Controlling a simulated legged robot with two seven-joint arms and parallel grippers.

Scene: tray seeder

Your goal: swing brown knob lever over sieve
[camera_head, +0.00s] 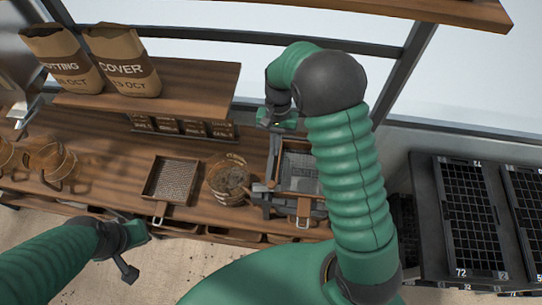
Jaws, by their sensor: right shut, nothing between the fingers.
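A wooden-framed mesh tray (148,190), which looks like a sieve, lies on the bench. To its right, a dark device (263,199) holds another wooden-framed tray with a grey mesh-like surface (300,160), partly behind my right arm. A brown lever knob cannot be made out clearly; a thin brownish bar (273,156) stands at the device's left side. My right gripper (267,124) is shut and empty above the back of the bench, behind the device. My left gripper (128,270) hangs in front of the bench's front edge, apart from everything; its opening cannot be told.
A round basket (229,182) stands between the mesh tray and the device. More baskets (50,162) are at the left. A shelf (190,85) with two paper bags (122,60) overhangs the bench at back left. Black cell trays (468,218) lie at the right.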

